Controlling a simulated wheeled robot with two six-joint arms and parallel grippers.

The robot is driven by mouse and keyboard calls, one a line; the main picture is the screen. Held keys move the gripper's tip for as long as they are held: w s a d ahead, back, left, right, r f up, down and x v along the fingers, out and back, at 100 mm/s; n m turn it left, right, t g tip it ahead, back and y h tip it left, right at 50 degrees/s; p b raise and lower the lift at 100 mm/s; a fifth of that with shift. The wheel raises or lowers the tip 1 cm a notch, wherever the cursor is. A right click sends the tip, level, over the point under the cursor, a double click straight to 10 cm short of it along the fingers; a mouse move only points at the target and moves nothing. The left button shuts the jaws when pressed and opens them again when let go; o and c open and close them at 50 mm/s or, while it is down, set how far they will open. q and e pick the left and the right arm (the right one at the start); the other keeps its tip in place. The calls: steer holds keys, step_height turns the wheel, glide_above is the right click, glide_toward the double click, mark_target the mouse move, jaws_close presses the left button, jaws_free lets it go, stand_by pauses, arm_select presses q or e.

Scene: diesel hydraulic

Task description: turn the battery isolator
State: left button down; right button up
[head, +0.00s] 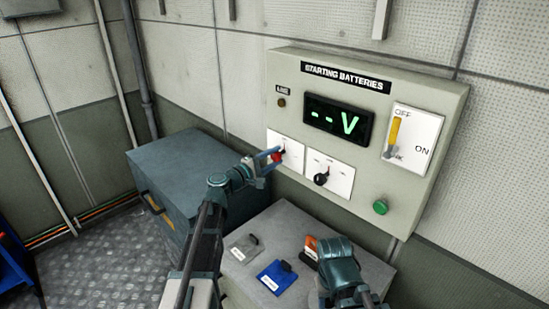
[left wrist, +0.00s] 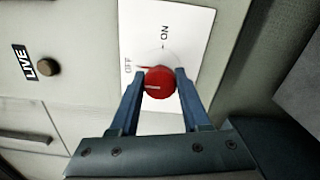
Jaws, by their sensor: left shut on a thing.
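The battery isolator's red knob (head: 276,157) sits on a white plate (head: 291,150) at the lower left of the "STARTING BATTERIES" panel (head: 420,92). My left gripper (head: 268,155) has its blue fingers on either side of the knob and is shut on it. The left wrist view shows the red knob (left wrist: 160,83) between the fingertips, with OFF and ON printed on the plate (left wrist: 185,45). A red pointer at the knob points toward OFF. My right gripper (head: 338,262) is low in front of the cabinet; its fingertips are not clear.
The panel also has a black knob (head: 321,179), a yellow lever (head: 393,137), a green button (head: 381,207), a dark LIVE lamp (head: 281,102) and a display (head: 338,121) reading "--V". Below, a grey cabinet top (head: 285,225) holds grey (head: 243,248), blue (head: 276,279) and orange (head: 311,248) items.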

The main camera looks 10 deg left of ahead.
stand_by(0.3)
arm_select(q)
steer(key=shift+c, duration=1.9)
jaws_free()
steer(key=shift+a, duration=0.1)
steer(key=v, duration=1.4)
